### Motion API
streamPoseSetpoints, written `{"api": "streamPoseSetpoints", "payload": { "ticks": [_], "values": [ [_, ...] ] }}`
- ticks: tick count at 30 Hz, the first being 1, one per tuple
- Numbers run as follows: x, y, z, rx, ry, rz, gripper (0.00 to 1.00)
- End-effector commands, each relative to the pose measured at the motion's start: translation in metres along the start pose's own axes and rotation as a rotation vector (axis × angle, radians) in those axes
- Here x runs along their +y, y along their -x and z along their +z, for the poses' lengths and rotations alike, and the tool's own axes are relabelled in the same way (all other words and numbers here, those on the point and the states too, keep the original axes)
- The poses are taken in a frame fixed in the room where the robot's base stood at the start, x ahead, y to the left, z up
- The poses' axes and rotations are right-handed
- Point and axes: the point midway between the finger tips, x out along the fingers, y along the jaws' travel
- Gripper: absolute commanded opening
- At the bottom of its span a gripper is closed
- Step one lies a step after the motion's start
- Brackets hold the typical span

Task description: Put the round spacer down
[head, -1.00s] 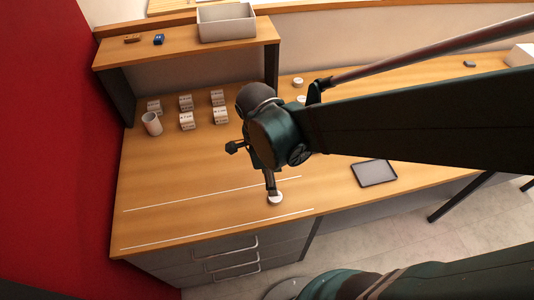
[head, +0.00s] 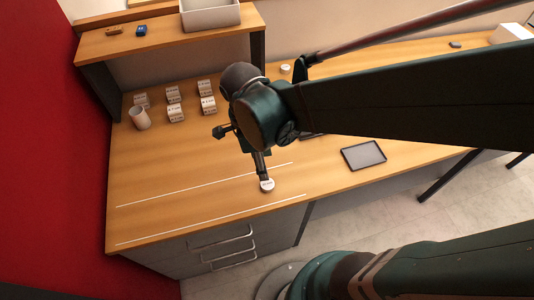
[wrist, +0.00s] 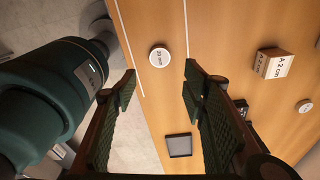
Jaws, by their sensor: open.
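The round spacer (head: 267,186) is a small white disc with dark print on its top. It lies flat on the wooden worktop between the two white lines, near the front edge. It also shows in the wrist view (wrist: 159,56), beyond my fingertips and within the gap between them. My gripper (wrist: 158,82) is open, with clear space between its two dark ridged fingers and nothing held. In the head view my gripper (head: 262,174) points down just above and behind the spacer; the exact gap is hard to judge there.
Several white labelled blocks (head: 176,114) and a pale cup (head: 139,117) stand at the back left. A dark tray (head: 363,155) lies right of the spacer. Another white disc (head: 285,69) lies farther back. A shelf (head: 165,41) carries a grey bin (head: 209,14). The worktop left of the spacer is clear.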

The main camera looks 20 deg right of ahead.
Motion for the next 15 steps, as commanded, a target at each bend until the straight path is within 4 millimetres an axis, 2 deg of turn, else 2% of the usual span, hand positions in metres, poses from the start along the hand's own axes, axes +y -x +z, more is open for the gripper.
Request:
{"api": "streamPoseSetpoints", "payload": {
  "ticks": [8,15],
  "values": [
    [-0.004,0.008,-0.008,-0.026,0.118,-0.036,0.43],
    [-0.013,0.025,-0.023,-0.063,0.386,-0.133,0.43]
  ]
}}
